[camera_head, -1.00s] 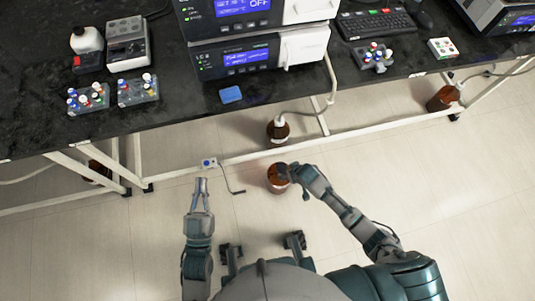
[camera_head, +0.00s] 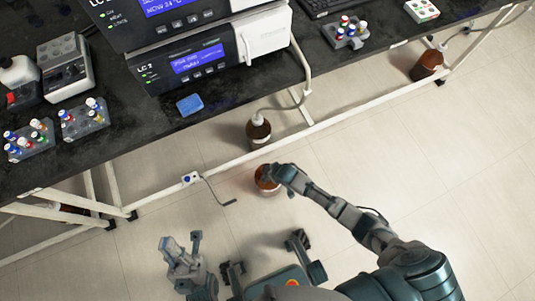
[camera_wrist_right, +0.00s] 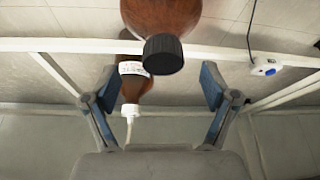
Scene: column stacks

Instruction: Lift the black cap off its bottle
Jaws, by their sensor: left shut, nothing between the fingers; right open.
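The brown bottle (camera_head: 265,188) stands on the floor under the bench front, partly hidden by my right gripper (camera_head: 277,172) in the head view. In the right wrist view, the bottle (camera_wrist_right: 160,14) comes in from the top. Its ribbed black cap (camera_wrist_right: 163,54) is on it and faces my right gripper (camera_wrist_right: 160,88). The right fingers are open, one to each side and apart from the cap, with nothing held. My left gripper (camera_head: 168,243) is shut and empty, low at the left, away from the bottle.
Another brown bottle (camera_head: 258,132) with a white top and tube stands behind; it also shows in the right wrist view (camera_wrist_right: 134,88). White bench rails (camera_head: 330,122) and a small blue-and-white box (camera_head: 190,178) with a cable are close. Floor at the right is clear.

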